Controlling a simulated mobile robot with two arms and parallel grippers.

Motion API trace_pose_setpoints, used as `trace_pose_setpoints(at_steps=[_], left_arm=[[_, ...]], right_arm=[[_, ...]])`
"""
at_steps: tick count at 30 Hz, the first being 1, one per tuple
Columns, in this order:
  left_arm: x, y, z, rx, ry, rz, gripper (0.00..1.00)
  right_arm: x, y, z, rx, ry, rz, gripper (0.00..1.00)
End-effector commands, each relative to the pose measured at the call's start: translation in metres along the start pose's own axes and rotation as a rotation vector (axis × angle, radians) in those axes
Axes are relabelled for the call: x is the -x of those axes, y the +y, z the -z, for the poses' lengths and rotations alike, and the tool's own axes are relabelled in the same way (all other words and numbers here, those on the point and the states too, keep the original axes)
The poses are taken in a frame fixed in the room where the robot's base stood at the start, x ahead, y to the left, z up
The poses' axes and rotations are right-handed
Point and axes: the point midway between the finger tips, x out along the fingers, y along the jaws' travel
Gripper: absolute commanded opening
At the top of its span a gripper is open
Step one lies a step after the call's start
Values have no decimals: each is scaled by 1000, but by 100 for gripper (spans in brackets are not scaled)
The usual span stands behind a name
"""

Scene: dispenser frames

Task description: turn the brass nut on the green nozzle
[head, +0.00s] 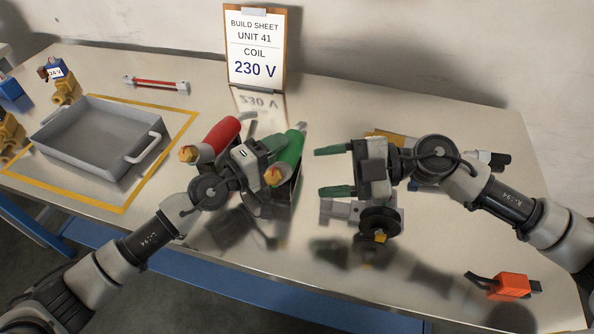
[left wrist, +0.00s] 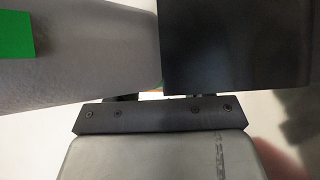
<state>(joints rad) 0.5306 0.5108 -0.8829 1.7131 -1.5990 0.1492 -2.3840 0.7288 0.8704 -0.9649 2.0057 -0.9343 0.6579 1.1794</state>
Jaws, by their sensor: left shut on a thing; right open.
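The green nozzle (head: 290,150) stands tilted in the middle of the table in the head view, its brass nut (head: 273,176) at the lower front end. My left gripper (head: 266,154) is shut at the green nozzle's body, just above and behind the nut; its fingertips are mostly hidden. The left wrist view shows a small green patch at the upper left, with grey and black surfaces close up; the nut cannot be made out there. My right gripper (head: 331,171) is open and empty to the right, fingers pointing left toward the nozzle, apart from it.
A red nozzle (head: 221,135) with its own brass nut lies left of my left gripper. A grey tray (head: 97,166) sits inside a yellow outline at left. A sign (head: 254,50) reading 230 V stands behind. An orange part (head: 509,286) lies at the front right.

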Motion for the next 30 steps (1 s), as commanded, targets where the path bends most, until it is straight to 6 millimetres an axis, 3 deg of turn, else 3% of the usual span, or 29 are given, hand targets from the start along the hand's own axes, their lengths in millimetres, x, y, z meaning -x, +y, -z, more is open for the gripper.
trace_pose_setpoints(at_steps=[6, 18, 19, 24, 30], left_arm=[[0, -1, -1, 0, -1, 3, 6], [0, -1, -1, 0, -1, 3, 6], [0, -1, -1, 0, -1, 3, 54], [0, -1, 0, 0, -1, 2, 80], [0, 0, 0, 0, 0, 1, 81]], right_arm=[[23, 0, 0, -1, 0, 0, 58], [25, 0, 0, 0, 1, 0, 58], [25, 0, 0, 0, 1, 0, 58], [25, 0, 0, -1, 1, 0, 58], [25, 0, 0, -1, 1, 0, 58]])
